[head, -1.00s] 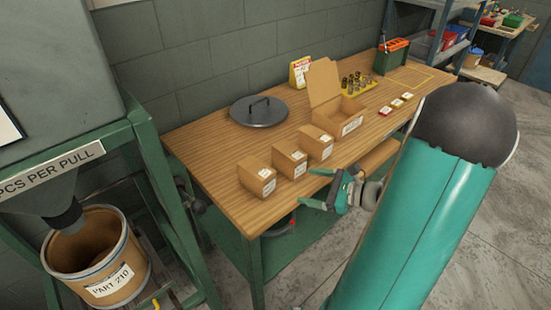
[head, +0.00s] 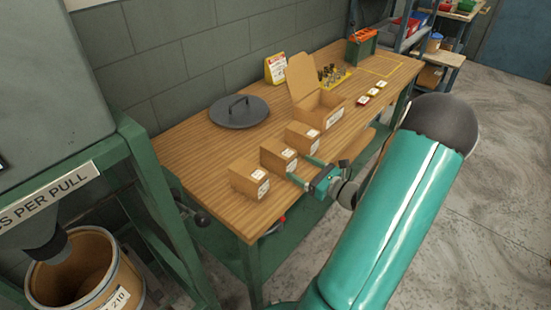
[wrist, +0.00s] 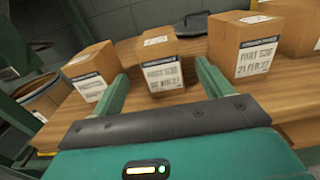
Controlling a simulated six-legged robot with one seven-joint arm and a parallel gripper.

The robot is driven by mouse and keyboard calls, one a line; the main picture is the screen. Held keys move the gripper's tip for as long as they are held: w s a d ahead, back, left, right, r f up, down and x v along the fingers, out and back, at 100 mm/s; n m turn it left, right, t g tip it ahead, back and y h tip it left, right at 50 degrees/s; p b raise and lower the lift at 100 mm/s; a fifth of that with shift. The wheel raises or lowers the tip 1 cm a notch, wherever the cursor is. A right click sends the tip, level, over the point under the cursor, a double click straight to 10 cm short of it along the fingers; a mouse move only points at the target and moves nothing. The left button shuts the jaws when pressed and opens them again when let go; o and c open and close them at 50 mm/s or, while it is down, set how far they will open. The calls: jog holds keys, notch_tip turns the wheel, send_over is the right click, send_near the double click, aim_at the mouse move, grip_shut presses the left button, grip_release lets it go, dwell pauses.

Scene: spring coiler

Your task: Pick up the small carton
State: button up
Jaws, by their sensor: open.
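Several small brown cartons with white labels stand in a row along the front of the wooden workbench. In the head view they are the near-left carton (head: 249,179), the middle carton (head: 278,156) and the far carton (head: 302,137). My gripper (head: 303,171) is open and empty at the bench's front edge, pointing at the middle carton. In the wrist view the middle carton (wrist: 159,62) sits ahead between my open fingers (wrist: 160,85), apart from them. The left carton (wrist: 92,70) and right carton (wrist: 243,45) stand to either side. Which carton is meant, I cannot tell.
An open box (head: 318,105) stands behind the row on the bench (head: 212,160). A round dark lid (head: 239,111) lies at the back left. A green frame and the PART 210 drum (head: 75,270) stand left. Floor on the right is clear.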

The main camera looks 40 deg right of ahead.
aim_at(282, 156)
jog(key=w, duration=0.8)
jog(key=shift+w+a, duration=0.35)
jog(key=shift+r, duration=0.1)
jog(key=c, duration=1.5)
